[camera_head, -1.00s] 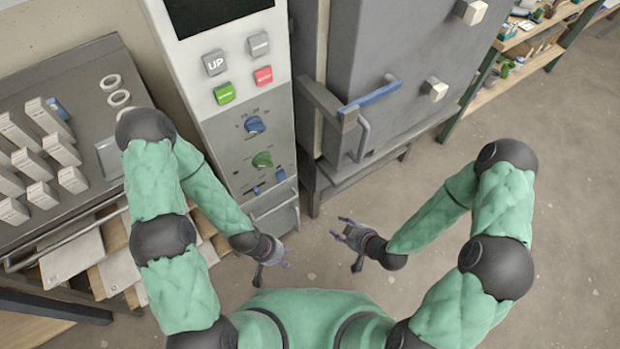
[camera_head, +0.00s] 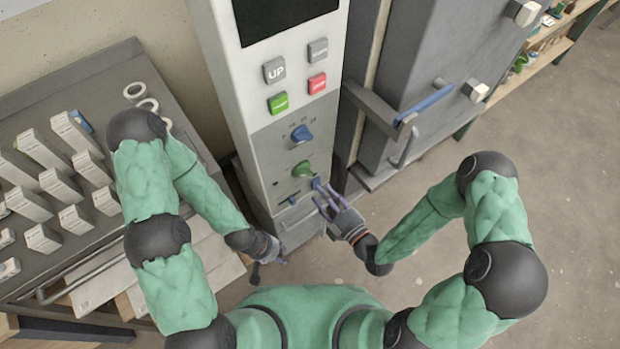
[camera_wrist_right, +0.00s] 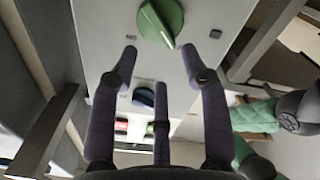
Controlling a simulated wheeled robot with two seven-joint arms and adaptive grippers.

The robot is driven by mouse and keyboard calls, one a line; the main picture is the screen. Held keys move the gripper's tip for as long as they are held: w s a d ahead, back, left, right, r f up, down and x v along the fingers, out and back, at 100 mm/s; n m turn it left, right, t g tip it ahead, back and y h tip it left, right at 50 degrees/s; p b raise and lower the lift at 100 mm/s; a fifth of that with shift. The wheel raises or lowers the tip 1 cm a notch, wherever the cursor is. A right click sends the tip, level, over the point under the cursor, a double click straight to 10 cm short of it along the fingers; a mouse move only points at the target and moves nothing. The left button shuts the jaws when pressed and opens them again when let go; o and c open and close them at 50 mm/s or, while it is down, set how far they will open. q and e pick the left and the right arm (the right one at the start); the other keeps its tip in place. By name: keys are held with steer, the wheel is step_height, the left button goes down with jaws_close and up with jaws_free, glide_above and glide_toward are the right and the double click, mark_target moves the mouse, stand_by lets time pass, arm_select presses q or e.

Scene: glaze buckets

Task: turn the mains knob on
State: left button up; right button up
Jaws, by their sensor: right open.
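A green knob (camera_head: 303,169) sits on the grey lower panel of the control column, below a blue knob (camera_head: 301,134). Their markings are too small to read, so I cannot tell which is the mains knob. My right gripper (camera_head: 324,196) is open and empty, in front of the panel just below the green knob. In the right wrist view the green knob (camera_wrist_right: 160,22) lies just beyond and between the spread fingertips (camera_wrist_right: 159,58), with no clear contact. The blue knob (camera_wrist_right: 144,97) shows behind the fingers. My left gripper (camera_head: 273,252) hangs low beside the column base, its fingers small and unclear.
Push buttons, such as the red one (camera_head: 317,83), are higher up. A grey cabinet with a blue handle (camera_head: 426,103) stands right of the column. A grey table (camera_head: 92,225) with white blocks is left.

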mark_target(306, 174)
steer(key=shift+b+x, duration=0.45)
steer(key=shift+x, duration=3.05)
jaws_close()
